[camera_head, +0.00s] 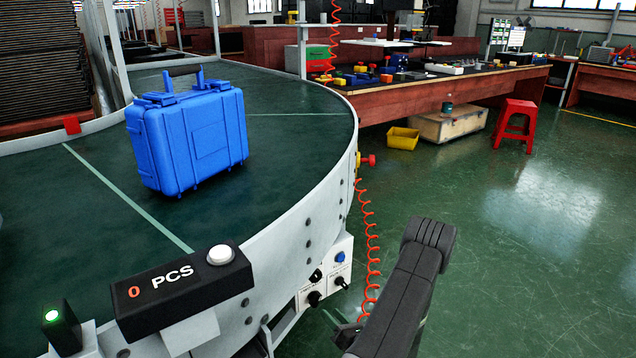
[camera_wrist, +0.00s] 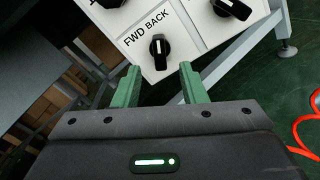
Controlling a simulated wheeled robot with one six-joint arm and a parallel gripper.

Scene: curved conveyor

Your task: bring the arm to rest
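My arm (camera_head: 408,290) reaches in from the lower right of the head view, beside the outer side of the curved conveyor. In the wrist view, my gripper (camera_wrist: 158,82) shows two green fingers standing apart, with nothing held between them. Beyond the fingertips is a white control panel (camera_wrist: 200,22) with a black knob (camera_wrist: 158,50) under the words FWD BACK. The knob shows in the gap between the fingers; I cannot tell how far off it is. In the head view the panel (camera_head: 341,251) is on the conveyor's side, and my gripper is mostly hidden by the arm.
A blue case (camera_head: 190,130) stands upright on the green conveyor (camera_head: 80,220). A counter box (camera_head: 180,292) reading 0 PCS sits at the conveyor's near edge. A red coiled cable (camera_head: 370,240) hangs close to my arm. The floor to the right is open, with a red stool (camera_head: 518,122) farther back.

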